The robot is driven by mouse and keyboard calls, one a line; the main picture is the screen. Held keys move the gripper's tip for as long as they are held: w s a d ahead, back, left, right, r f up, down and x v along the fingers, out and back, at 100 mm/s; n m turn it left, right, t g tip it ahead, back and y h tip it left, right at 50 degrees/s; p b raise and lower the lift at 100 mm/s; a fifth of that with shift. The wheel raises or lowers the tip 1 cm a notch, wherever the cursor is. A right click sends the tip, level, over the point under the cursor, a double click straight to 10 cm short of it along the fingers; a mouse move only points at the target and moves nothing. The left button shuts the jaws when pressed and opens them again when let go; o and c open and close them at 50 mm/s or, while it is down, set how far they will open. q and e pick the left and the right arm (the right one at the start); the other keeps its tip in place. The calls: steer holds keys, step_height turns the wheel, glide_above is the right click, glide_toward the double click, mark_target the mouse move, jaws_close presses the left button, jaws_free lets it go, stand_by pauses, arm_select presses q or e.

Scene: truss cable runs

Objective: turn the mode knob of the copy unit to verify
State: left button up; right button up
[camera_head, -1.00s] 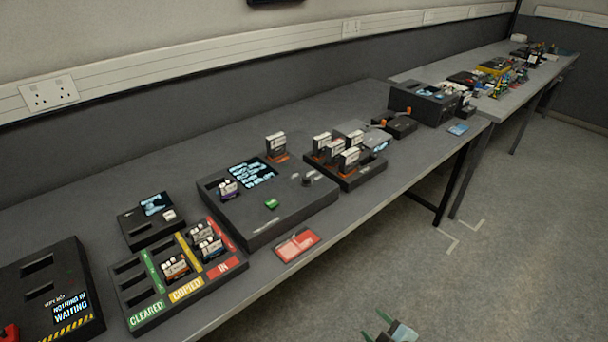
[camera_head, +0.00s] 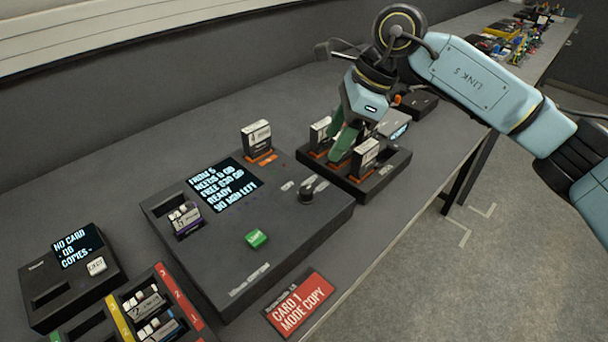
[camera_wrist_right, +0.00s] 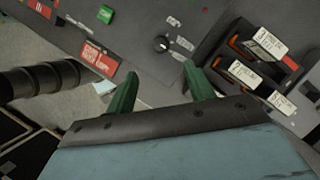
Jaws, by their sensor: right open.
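The copy unit (camera_head: 215,268) is a wide dark box on the bench with a lit text screen (camera_head: 222,184), a green button (camera_head: 256,239) and a card in a slot at its left. Its mode knob (camera_head: 306,191) is a small black dial near the right end, with small labels around it. In the right wrist view the knob (camera_wrist_right: 161,43) is ahead of the fingers, with nothing touching it. My right gripper (camera_head: 340,148) has green fingers; they are apart and empty in the wrist view (camera_wrist_right: 158,82). In the head view it is above the card tray, right of the knob. My left gripper is not in view.
A dark tray (camera_head: 378,187) with several upright cards stands right of the unit. An upright card (camera_head: 257,138) stands behind it. A small card reader (camera_head: 66,292) stands at left.

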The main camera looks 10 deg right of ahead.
mark_target(307, 189)
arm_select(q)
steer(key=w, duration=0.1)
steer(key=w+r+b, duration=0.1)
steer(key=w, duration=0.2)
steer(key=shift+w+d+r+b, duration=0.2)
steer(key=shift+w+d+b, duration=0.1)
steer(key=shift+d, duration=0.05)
arm_select(e)
steer(key=x, duration=1.3)
steer(key=shift+d+f, duration=0.1)
steer(key=shift+f, duration=0.05)
steer(key=c, duration=1)
